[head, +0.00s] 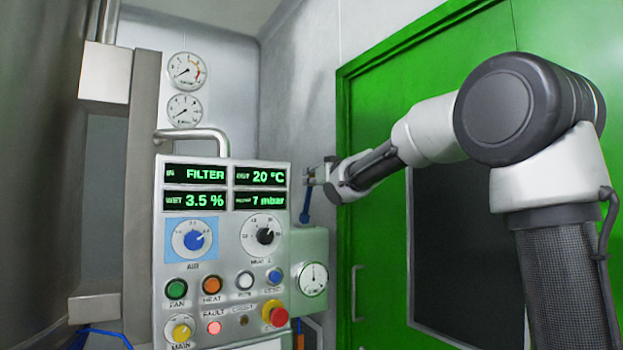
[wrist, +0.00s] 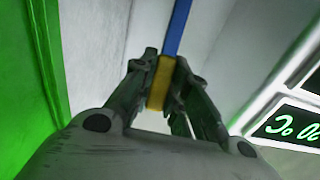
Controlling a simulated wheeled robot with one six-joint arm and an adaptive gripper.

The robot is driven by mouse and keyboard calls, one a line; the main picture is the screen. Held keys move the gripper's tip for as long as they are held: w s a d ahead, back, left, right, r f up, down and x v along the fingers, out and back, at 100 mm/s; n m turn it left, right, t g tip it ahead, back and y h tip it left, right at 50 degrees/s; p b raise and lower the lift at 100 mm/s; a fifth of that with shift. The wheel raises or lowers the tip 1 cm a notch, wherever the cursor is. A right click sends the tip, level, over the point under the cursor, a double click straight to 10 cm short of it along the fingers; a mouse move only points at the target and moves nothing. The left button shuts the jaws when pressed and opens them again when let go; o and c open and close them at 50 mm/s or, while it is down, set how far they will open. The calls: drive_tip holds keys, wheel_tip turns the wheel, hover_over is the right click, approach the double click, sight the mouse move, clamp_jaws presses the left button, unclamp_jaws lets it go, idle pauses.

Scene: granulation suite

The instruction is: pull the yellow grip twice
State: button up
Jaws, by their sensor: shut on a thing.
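The yellow grip (wrist: 160,82) shows in the wrist view, on a blue strap or cord (wrist: 179,28) that runs up and out of the picture. My gripper (wrist: 160,85) is shut on the yellow grip, with one finger on each side of it. In the head view my gripper (head: 318,176) is small, to the right of the control panel's displays, in front of the grey wall. A blue piece (head: 306,206) hangs just below it there. The yellow grip cannot be made out in the head view.
A control panel (head: 225,250) with green displays, knobs and buttons stands left of my gripper. A grey box with a dial (head: 313,279) is below my gripper. A green door (head: 375,130) with a dark window is behind my arm. Two gauges (head: 186,70) are on the wall.

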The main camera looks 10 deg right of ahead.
sight(311, 189)
drive_tip(key=shift+s+d+f, duration=0.2)
drive_tip(key=shift+s+f, duration=0.15)
drive_tip(key=shift+s, duration=0.25)
drive_tip(key=shift+s+d+f, duration=0.2)
drive_tip(key=shift+s+f, duration=0.15)
drive_tip(key=shift+s, duration=0.25)
drive_tip(key=shift+s+d+f, duration=0.2)
drive_tip(key=shift+s+f, duration=0.35)
drive_tip(key=shift+s, duration=0.05)
drive_tip(key=shift+s+d+f, duration=0.2)
drive_tip(key=shift+s+f, duration=0.3)
drive_tip(key=shift+s, duration=0.1)
drive_tip(key=shift+s+f, duration=0.1)
drive_tip(key=shift+s+d+f, duration=0.25)
drive_tip(key=shift+s+f, duration=0.45)
drive_tip(key=shift+f, duration=0.2)
